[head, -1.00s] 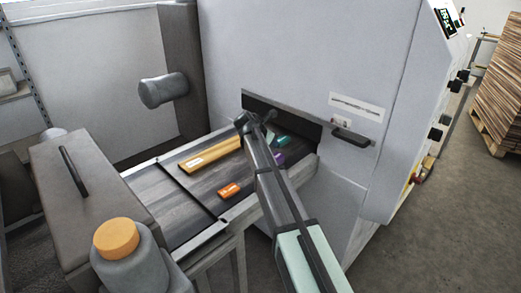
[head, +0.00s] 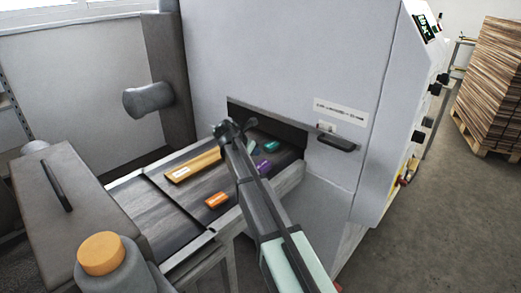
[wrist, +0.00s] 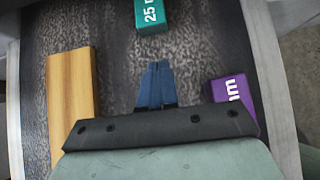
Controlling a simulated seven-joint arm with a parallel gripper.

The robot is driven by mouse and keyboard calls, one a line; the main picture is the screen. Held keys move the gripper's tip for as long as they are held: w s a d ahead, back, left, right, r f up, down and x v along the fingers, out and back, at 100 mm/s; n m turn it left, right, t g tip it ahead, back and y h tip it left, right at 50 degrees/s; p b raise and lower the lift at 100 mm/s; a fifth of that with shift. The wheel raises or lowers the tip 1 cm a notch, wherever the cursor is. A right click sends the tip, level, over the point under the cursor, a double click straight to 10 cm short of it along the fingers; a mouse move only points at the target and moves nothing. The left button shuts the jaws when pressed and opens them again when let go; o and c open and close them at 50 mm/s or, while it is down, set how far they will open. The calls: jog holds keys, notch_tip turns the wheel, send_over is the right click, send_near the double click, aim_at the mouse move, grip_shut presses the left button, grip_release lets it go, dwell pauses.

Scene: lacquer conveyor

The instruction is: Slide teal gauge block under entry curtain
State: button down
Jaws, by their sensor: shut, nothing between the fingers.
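The teal gauge block (head: 271,146) lies on the dark belt close to the machine's entry opening. In the head view my arm hides the fingertips. The entry opening (head: 290,134) is a dark slot in the grey machine; I cannot make out the curtain clearly.
A purple block (head: 264,167) lies just right of my fingers in the wrist view (wrist: 233,102). A long wooden bar (head: 193,165) lies left of them. An orange block (head: 217,200) lies farther back on the belt. A metal side rail (head: 285,182) edges the belt.

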jog(key=v, duration=0.8)
jog(key=s+d+f+m, duration=0.1)
jog(key=s+d, duration=0.1)
jog(key=d, duration=0.3)
jog(key=s+d+f+m, duration=0.1)
jog(key=s+d, duration=0.1)
jog(key=d, duration=0.4)
jog(key=s+d+f+m, duration=0.1)
jog(key=s+d, duration=0.1)
jog(key=d, duration=0.4)
jog(key=shift+f+m+t, duration=0.15)
jog(key=shift+m+t, duration=0.25)
jog(key=s+d+f+m+g+y, duration=0.1)
jog(key=s+f+m+g, duration=0.2)
jog(key=s+f, duration=0.85)
jog(key=s+d+f+m+g+y, duration=0.15)
jog(key=s+f+m+g, duration=0.25)
jog(key=s+f, duration=0.7)
jog(key=s+d+f+m+g+y, duration=0.1)
jog(key=s+f+m+g, duration=0.2)
jog(key=s+f, duration=0.85)
jog(key=s+a+f+m+g+y, duration=0.2)
jog(key=s+f+m+g+y, duration=0.1)
jog(key=s+f+m, duration=1)
jog(key=s+f+g, duration=0.1)
jog(key=s+f, duration=0.5)
jog(key=s, duration=0.1)
jog(key=shift+s+a+f, duration=0.2)
jog(key=shift+s+f, duration=0.15)
jog(key=shift+f, duration=0.05)
